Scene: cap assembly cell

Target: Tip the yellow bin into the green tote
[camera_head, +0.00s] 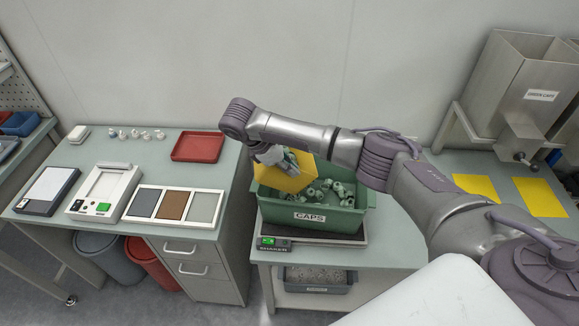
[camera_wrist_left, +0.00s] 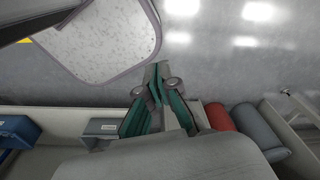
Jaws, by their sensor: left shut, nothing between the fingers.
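The green tote (camera_head: 335,219), labelled CAPS, stands on a shaker on the right-hand bench and holds many pale green caps. The yellow bin (camera_head: 286,177) is tilted over the left part of the tote. My right gripper (camera_head: 277,157) is at the upper edge of the bin and appears shut on it; the fingertips are partly hidden by the bin. Caps (camera_head: 327,190) lie in the tote just right of the bin. The inside of the bin is hidden. My left gripper (camera_wrist_left: 158,88) shows only in the left wrist view, shut and empty, away from the bin.
A shaker (camera_head: 273,243) with a green display is under the tote. A red tray (camera_head: 198,147) and several small parts lie on the left bench. A metal hopper (camera_head: 522,82) and yellow mats (camera_head: 540,197) are on the right. A grey bin (camera_head: 317,280) sits on the lower shelf.

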